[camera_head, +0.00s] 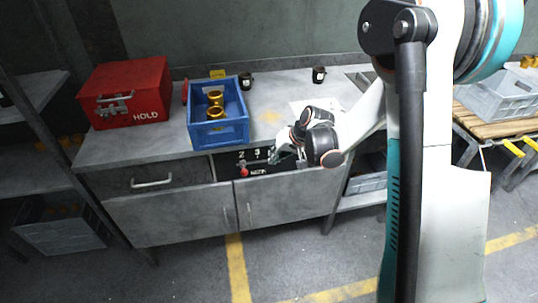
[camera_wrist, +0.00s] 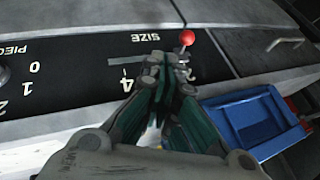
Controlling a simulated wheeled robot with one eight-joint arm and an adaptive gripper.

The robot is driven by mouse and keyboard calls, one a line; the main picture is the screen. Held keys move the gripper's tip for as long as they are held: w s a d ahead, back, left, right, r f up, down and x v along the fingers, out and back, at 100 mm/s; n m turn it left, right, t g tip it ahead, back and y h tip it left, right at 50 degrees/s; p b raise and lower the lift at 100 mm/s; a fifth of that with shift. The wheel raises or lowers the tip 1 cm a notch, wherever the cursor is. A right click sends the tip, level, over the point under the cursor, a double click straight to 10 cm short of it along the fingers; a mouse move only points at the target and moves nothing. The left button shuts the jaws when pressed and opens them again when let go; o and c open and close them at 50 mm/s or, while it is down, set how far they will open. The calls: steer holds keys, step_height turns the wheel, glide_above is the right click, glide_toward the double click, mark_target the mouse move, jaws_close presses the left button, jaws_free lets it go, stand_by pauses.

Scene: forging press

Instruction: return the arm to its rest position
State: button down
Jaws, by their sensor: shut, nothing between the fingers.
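My gripper (camera_head: 277,155) is at the front edge of the grey workbench (camera_head: 160,148), close to a black control panel. In the wrist view my gripper (camera_wrist: 165,62) has its fingers together and empty, in front of the black panel (camera_wrist: 75,68) with white numbers and the words SIZE and PIECE. A lever with a red knob (camera_wrist: 187,37) stands just beyond the fingertips; contact cannot be told. The red knob (camera_head: 244,173) also shows in the head view, left of my gripper. My arm is stretched forward and down to the bench.
A blue crate (camera_head: 230,137) with brass-coloured parts stands on the bench left of my gripper. A red HOLD box (camera_head: 125,90) is further left. Two dark cups (camera_head: 318,75) (camera_head: 245,80) stand at the back. A grey crate (camera_head: 495,98) is at the right. Floor in front is clear.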

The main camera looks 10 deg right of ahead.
steer(key=s+r+h, duration=0.1)
steer(key=s+r, duration=0.5)
steer(key=r, duration=0.4)
steer(key=s+d+r+t+h, duration=0.1)
steer(key=s+r, duration=0.4)
steer(key=s, duration=0.7)
steer(key=s+d+r+n+t+h, duration=0.1)
steer(key=s+r, duration=0.4)
steer(key=s, duration=0.7)
steer(key=shift+s+d+h, duration=0.3)
steer(key=shift+d+h, duration=0.3)
steer(key=shift+h, duration=0.1)
stand_by(0.7)
